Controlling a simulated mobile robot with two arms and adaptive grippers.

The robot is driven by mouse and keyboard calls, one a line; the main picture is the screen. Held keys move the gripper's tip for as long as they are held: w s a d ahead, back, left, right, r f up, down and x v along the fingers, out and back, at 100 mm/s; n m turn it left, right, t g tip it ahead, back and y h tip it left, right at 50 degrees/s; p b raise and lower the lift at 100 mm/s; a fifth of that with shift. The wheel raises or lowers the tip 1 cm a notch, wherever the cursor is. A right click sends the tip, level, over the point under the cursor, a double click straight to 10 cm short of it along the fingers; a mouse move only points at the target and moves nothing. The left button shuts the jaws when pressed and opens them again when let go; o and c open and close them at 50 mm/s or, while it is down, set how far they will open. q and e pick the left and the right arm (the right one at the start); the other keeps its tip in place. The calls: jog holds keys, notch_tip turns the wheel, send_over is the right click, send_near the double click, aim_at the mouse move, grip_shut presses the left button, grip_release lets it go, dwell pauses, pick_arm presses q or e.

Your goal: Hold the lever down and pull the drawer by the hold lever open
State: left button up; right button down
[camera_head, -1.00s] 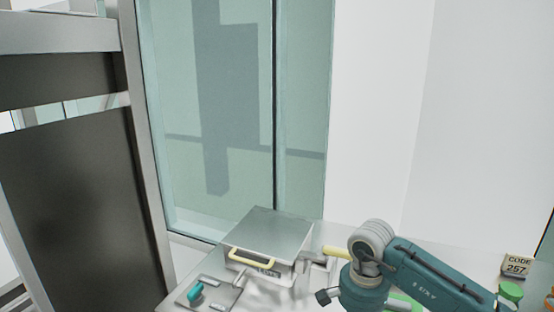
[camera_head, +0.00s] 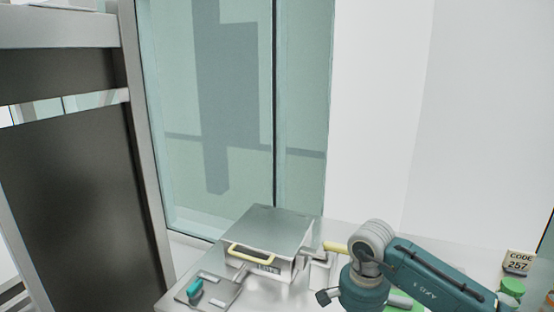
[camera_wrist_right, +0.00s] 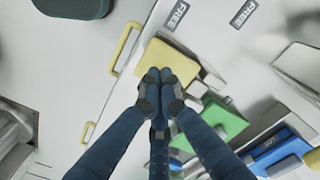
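In the head view a grey box unit (camera_head: 268,229) stands on the bench, with a yellow handle (camera_head: 250,252) on its front above a partly legible label. A small teal lever-like part (camera_head: 194,290) sits on a flat plate in front of it, to the left. Whether this is the hold lever, I cannot tell. In the right wrist view my right gripper (camera_wrist_right: 160,78) has its fingertips together, over or near a yellow block (camera_wrist_right: 168,62); contact is unclear. Two yellow handles, one upper (camera_wrist_right: 125,48) and one lower (camera_wrist_right: 87,132), show to its left. My left gripper is out of view.
In the right wrist view, a green part (camera_wrist_right: 222,120) and a blue part (camera_wrist_right: 275,152) lie right of the fingers. "FREE" labels (camera_wrist_right: 176,15) mark the pale surface.

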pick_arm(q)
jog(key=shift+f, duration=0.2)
pick_arm(e)
jog(key=shift+f, duration=0.2)
pick_arm(q)
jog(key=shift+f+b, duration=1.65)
jog(key=shift+b, duration=0.15)
pick_arm(e)
jog(key=shift+f, duration=1.9)
pick_arm(q)
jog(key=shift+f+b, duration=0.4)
jog(key=shift+b, duration=0.05)
pick_arm(e)
jog(key=shift+f, duration=0.15)
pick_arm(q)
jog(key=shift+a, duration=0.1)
